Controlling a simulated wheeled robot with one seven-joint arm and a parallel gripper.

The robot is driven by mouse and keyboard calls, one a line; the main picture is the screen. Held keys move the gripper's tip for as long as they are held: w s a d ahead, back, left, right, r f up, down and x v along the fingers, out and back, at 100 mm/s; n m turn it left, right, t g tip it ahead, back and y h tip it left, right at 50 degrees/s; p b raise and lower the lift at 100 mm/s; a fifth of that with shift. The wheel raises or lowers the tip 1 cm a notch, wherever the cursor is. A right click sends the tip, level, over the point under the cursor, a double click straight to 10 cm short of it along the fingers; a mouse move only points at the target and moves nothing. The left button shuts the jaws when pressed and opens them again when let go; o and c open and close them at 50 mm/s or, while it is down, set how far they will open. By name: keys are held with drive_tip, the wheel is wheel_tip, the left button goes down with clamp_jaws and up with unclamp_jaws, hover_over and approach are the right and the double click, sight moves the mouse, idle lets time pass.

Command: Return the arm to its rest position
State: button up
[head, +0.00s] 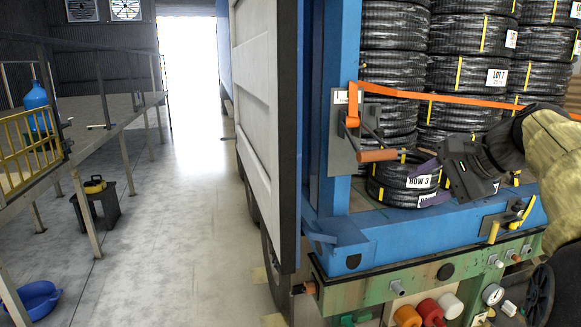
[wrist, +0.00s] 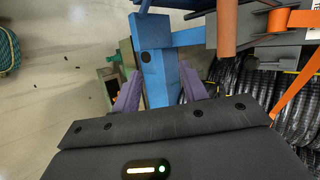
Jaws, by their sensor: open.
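My arm (head: 548,150), in a tan sleeve, reaches in from the right of the head view. My gripper (head: 424,184) is at the open rear of the blue truck, in front of the hose coils. In the wrist view the open fingers (wrist: 160,84) stand either side of a blue truck post (wrist: 153,65). The gripper partly hides the black coil labelled ROW 3 (head: 385,190).
Stacked black hose coils (head: 388,70) fill the truck. An orange strap (head: 440,98) crosses them, close to my arm. An orange-handled lever (head: 377,155) sticks out left of my gripper. The open white door (head: 263,110) stands further left. The aisle floor (head: 190,220) is clear.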

drive_tip(key=s+a+f+n+g+h+b, duration=0.1)
drive_tip(key=s+a+f+n+g+h, duration=0.15)
drive_tip(key=f, duration=0.85)
drive_tip(key=s+a+f+n+g+h, duration=0.15)
drive_tip(key=a+f, duration=0.25)
drive_tip(key=f, duration=0.7)
drive_tip(key=s+a+f+n+h+b, duration=0.1)
drive_tip(key=s+a+f+n, duration=0.1)
drive_tip(key=s+f+n, duration=0.2)
drive_tip(key=s+a+f+n+g+h, duration=0.1)
drive_tip(key=s+a+f+n, duration=0.2)
drive_tip(key=s+f, duration=0.5)
wheel_tip(320, 180, down, 4)
drive_tip(key=shift+r+n+b, duration=0.1)
drive_tip(key=shift+n+b, duration=0.3)
drive_tip(key=shift+n, duration=0.5)
drive_tip(key=shift+s, duration=0.1)
clamp_jaws()
drive_tip(key=shift+a, duration=0.15)
